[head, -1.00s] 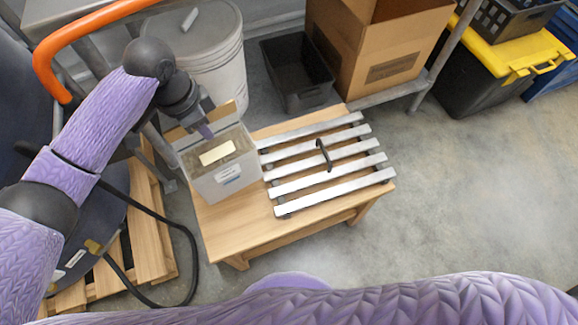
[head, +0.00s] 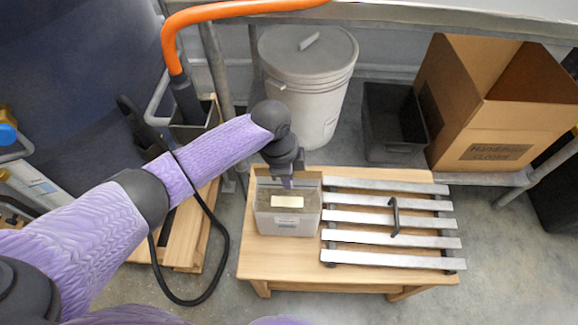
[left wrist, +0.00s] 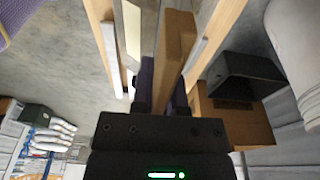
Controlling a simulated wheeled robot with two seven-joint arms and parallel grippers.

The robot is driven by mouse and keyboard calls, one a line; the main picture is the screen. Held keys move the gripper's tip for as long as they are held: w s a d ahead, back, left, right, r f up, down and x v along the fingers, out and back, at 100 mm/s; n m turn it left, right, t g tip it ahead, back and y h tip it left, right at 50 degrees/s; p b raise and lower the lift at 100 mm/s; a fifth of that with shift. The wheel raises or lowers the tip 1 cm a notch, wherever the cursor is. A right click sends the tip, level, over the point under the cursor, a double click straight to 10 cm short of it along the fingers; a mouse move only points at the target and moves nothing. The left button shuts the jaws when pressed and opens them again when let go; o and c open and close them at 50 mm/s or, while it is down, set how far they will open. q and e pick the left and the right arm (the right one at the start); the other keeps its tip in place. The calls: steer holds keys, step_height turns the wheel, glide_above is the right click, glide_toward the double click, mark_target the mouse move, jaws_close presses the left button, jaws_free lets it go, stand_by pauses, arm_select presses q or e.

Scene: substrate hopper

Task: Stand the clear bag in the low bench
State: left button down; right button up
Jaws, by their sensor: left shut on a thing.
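The clear bag (head: 288,222) is a boxy, pale, see-through bag with brown contents, a cream label on top and a tan strip along its back edge. It is upright at the left end of the low wooden bench (head: 290,262), beside the metal slats. Whether its base touches the bench or sits in an opening is hidden. My left gripper (head: 288,183) is at the bag's back top edge, shut on it. In the left wrist view a tan strip (left wrist: 176,45) runs up from between the fingers. My right gripper is out of view.
A slatted metal rack (head: 390,217) with a black handle covers the bench's right part. Behind stand a grey lidded bin (head: 308,75), a black tub (head: 393,120) and a cardboard box (head: 495,115). A black cable (head: 222,225) loops left of the bench. Floor is clear at right.

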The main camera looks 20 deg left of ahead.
arm_select(q)
steer(key=c, duration=0.6)
jaws_free()
steer(key=shift+c, duration=0.2)
steer(key=r+p, duration=0.2)
steer(key=r, duration=0.1)
steer(key=a+r+p, duration=0.1)
steer(key=r+p, duration=0.1)
steer(key=r, duration=0.2)
steer(key=r+p, duration=0.2)
steer(key=r, duration=0.2)
steer(key=shift+s+a+p, duration=0.2)
steer(key=shift+a+p, duration=0.05)
steer(key=shift+p, duration=0.15)
steer(key=shift+a+r, duration=0.1)
steer(key=shift+r, duration=0.35)
steer(key=shift+f, duration=0.1)
